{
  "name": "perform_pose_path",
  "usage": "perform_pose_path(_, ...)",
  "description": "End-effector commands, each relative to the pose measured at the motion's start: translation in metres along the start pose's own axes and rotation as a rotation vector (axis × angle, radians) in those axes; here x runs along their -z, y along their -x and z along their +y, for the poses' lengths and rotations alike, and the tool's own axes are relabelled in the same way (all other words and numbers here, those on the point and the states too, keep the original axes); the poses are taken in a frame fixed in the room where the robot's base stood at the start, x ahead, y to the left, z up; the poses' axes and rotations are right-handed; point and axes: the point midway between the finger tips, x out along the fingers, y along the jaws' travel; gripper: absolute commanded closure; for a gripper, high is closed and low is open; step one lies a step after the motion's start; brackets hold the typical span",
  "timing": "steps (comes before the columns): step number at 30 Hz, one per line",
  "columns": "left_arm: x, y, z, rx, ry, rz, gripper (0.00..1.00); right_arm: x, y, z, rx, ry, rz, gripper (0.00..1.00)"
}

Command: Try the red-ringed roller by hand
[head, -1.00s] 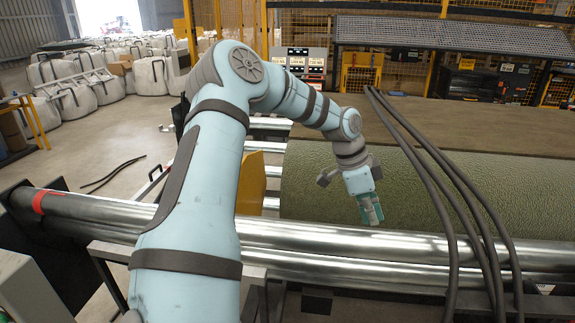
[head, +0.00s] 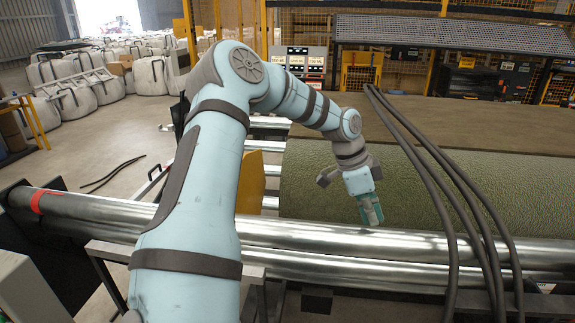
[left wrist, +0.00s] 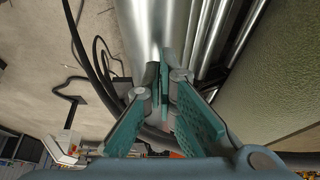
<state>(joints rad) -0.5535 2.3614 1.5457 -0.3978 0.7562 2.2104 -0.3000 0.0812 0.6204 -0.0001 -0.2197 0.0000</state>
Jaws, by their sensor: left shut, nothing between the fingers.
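The red-ringed roller (head: 90,209) is a long shiny metal cylinder running across the head view, with a red band (head: 37,200) near its left end. My left arm passes in front of part of it. My left gripper (head: 373,221) has teal fingers, points down at the roller's far side and is shut with nothing between the fingers. In the left wrist view the gripper (left wrist: 163,85) shows its fingertips together in front of a shiny roller (left wrist: 150,25). I cannot tell whether the tips touch the metal. My right gripper is not in view.
A wide green turf roll (head: 320,185) lies just behind the rollers. Several black hoses (head: 455,215) hang across the rollers to the right of my left gripper. White bulk bags (head: 90,75) stand at the back left. Bare floor lies at the left, with a loose black cable (head: 112,174).

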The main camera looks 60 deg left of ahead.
Motion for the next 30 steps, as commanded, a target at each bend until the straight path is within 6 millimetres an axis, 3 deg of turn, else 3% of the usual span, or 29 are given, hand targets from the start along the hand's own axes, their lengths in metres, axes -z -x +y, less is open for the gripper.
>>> perform_pose_path(16, -0.004, -0.009, 0.002, -0.001, 0.0, 0.0, 1.0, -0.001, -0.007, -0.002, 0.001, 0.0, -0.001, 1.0)
perform_pose_path(30, -0.008, -0.018, 0.031, -0.015, 0.003, -0.008, 1.0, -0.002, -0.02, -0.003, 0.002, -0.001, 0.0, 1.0)
